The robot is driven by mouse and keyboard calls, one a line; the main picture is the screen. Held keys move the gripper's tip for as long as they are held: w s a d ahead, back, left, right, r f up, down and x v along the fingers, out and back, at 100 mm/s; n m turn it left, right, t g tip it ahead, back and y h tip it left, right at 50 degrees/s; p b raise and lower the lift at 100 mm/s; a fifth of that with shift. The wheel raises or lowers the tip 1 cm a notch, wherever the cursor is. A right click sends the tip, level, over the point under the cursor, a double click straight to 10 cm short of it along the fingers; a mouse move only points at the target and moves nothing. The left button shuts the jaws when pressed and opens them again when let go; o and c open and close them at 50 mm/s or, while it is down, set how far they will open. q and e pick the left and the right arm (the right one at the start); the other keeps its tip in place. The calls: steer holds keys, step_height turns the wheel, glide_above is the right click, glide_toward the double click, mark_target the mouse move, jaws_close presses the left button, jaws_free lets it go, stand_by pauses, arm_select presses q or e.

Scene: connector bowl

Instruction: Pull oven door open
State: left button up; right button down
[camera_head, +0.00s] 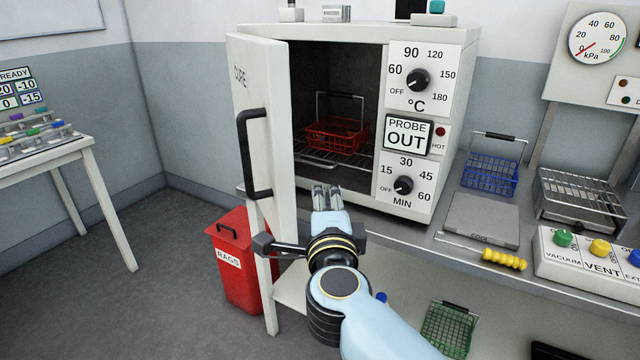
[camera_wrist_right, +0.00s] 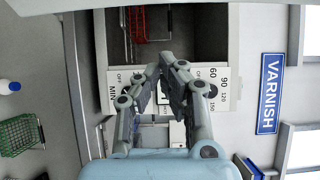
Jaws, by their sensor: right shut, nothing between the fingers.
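The white oven (camera_head: 340,38) stands on the bench, and its interior is in plain view. Its door (camera_head: 275,120), marked CURE, is hinged at the left and stands wide open, swung out toward me. The black door handle (camera_head: 243,150) is on the door's outer face. My right gripper (camera_head: 326,188) is in front of the oven opening, to the right of the door and apart from the handle. It is shut and empty; its fingers also show in the right wrist view (camera_wrist_right: 164,68). My left gripper is not in view.
A red wire basket (camera_head: 336,138) sits on the rack inside the oven. A blue basket (camera_head: 490,178), a grey COOL plate (camera_head: 478,218) and a yellow-handled tool (camera_head: 503,259) are on the bench at right. A red RAGS bin (camera_head: 230,265) stands below the door.

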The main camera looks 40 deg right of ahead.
steer(key=p+x, duration=0.1)
steer(key=x, duration=0.9)
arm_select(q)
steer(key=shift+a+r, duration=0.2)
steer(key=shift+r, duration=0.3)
arm_select(e)
steer(key=a, duration=0.2)
steer(key=w+a, duration=0.1)
steer(key=a, duration=0.1)
steer(key=shift+a, duration=0.1)
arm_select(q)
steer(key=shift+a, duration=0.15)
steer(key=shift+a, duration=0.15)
arm_select(e)
steer(key=shift+a, duration=0.15)
